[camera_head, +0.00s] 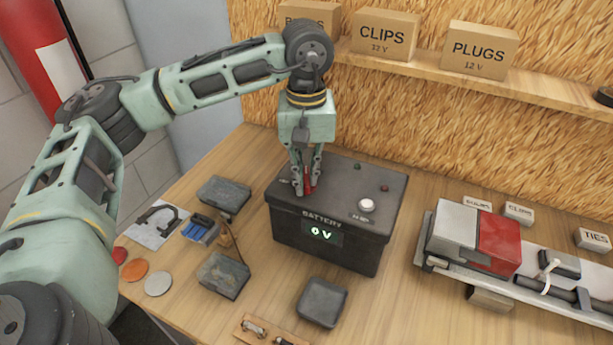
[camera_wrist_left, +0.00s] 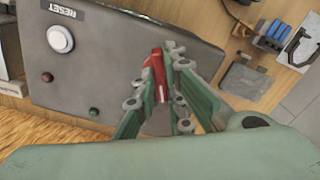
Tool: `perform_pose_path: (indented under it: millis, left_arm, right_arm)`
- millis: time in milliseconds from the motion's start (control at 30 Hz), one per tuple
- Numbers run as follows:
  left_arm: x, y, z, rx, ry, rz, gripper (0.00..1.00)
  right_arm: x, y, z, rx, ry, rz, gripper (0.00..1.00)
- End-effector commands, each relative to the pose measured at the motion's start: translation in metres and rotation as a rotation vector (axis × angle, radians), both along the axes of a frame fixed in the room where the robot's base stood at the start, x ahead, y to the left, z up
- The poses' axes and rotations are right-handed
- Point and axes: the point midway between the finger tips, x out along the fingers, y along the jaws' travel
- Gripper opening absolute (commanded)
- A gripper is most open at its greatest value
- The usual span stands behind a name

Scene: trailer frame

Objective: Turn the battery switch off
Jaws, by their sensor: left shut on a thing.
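The battery box (camera_head: 378,238) is a black case on the wooden bench, marked BATTERY, with a lit green display (camera_head: 321,233) reading 0 V. A red switch handle (camera_head: 308,184) stands on the left part of its top. It also shows in the left wrist view (camera_wrist_left: 156,68). My left gripper (camera_head: 305,188) comes down from above and is shut on the red switch handle; its fingers hide part of it. A white RESET button (camera_head: 366,204) sits on the right of the top, with small green and red lamps behind it. My right gripper is not in view.
Grey trays (camera_head: 322,302), a blue-topped part (camera_head: 198,229) and coloured discs (camera_head: 134,271) lie left and in front of the box. A rail assembly with a red block (camera_head: 499,243) stands at right. A shelf with boxes (camera_head: 385,34) runs behind.

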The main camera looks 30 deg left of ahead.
Motion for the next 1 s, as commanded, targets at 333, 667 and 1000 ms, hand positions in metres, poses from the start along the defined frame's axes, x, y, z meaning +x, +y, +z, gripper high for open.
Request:
perform_pose_path:
  millis: [333, 667, 1000]
  left_arm:
    - [0.000, 0.000, -0.002, 0.001, 0.001, 0.078, 0.00]
    - [0.000, 0.000, 0.000, 0.000, -0.001, 0.439, 0.00]
    - [0.001, 0.000, 0.000, 0.000, 0.000, 0.475, 0.00]
  right_arm:
    - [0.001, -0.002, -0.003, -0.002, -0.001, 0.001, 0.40]
    - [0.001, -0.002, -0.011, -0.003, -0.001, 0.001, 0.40]
    - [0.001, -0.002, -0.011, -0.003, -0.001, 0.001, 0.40]
